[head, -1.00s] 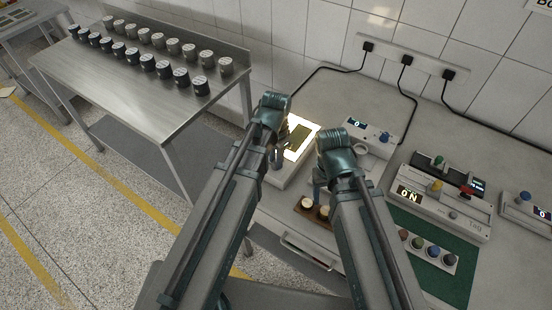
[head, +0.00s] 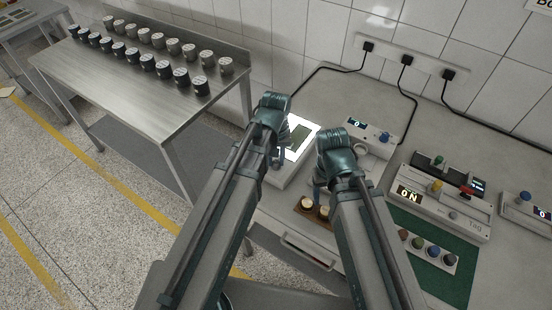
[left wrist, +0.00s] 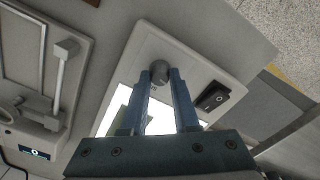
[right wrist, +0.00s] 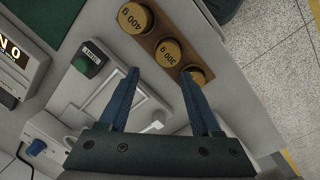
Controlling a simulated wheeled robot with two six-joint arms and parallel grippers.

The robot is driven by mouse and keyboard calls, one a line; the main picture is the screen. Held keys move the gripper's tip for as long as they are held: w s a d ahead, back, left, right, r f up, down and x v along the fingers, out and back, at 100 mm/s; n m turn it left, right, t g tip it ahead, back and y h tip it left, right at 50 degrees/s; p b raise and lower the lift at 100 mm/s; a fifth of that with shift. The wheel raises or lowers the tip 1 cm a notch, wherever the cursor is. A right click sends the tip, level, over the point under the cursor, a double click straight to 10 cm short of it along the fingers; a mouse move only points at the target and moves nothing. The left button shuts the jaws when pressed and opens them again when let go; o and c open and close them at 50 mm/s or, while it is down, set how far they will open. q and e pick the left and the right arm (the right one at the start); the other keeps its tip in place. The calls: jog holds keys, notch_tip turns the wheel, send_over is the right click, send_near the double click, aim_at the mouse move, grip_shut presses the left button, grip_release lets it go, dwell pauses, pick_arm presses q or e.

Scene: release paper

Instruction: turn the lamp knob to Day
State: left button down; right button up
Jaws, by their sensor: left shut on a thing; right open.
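The lamp (head: 302,128) is a light box with a lit white panel and a dark green patch on it in the head view. In the left wrist view its small grey knob (left wrist: 160,70) sits on the pale casing, beside a black rocker switch (left wrist: 213,97). My left gripper (head: 278,158) is shut on the knob, one finger on each side. My right gripper (right wrist: 160,74) is open and empty above the bench, near a wooden block (right wrist: 170,50) with brass weights.
A device reading "ON" (head: 447,205) stands on the right of the bench, with a green mat (head: 455,285) in front. A scale-like device (head: 368,133) stands behind my right gripper. A metal table (head: 150,75) with several dark and grey pots is at left.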

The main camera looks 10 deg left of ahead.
aim_at(276, 162)
pick_arm(q)
jog(key=shift+n, duration=0.9)
jog(key=c, duration=0.7)
grip_release()
jog(key=shift+o, duration=0.2)
jog(key=shift+r, duration=0.1)
pick_arm(e)
jog(key=shift+r, duration=0.1)
pick_arm(q)
notch_tip(276, 162, up, 14)
jog(key=p, duration=1.3)
jog(key=shift+f+p, duration=0.2)
jog(key=shift+p, duration=0.2)
pick_arm(e)
notch_tip(276, 162, up, 14)
jog(key=shift+f, duration=0.2)
